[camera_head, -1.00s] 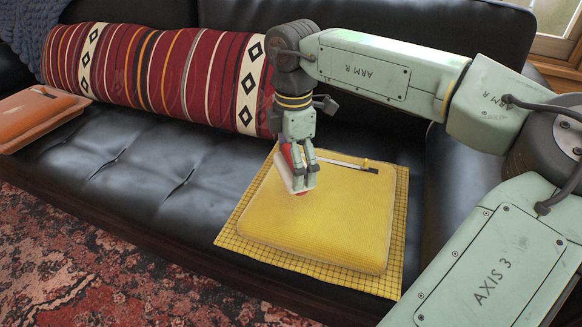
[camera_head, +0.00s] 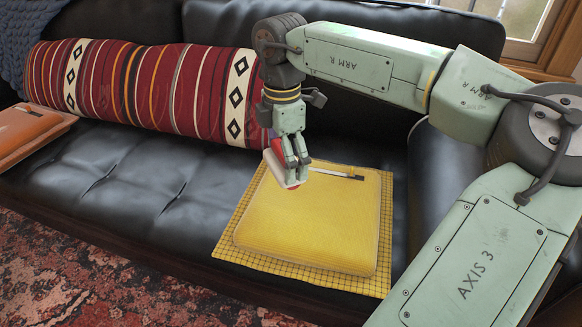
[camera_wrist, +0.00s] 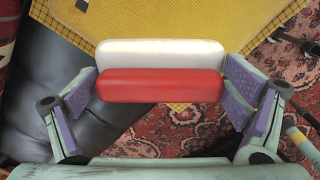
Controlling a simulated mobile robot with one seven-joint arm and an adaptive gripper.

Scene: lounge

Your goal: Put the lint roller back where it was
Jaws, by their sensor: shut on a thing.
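The lint roller is a rounded block, half white and half red. It sits in my gripper (camera_head: 297,178) and shows at the left of the fingers in the head view (camera_head: 274,168). In the wrist view the lint roller (camera_wrist: 160,72) lies crosswise between the two fingers (camera_wrist: 162,90), which are shut on its ends. The roller is held near the back left of a flat yellow cushion (camera_head: 310,225) and seems raised above it. The fingers hide part of the roller in the head view.
The cushion lies on a yellow gridded mat (camera_head: 228,247) on the black sofa seat (camera_head: 140,180). A striped bolster (camera_head: 150,88) is at the back left. A patterned rug (camera_head: 60,270) covers the floor.

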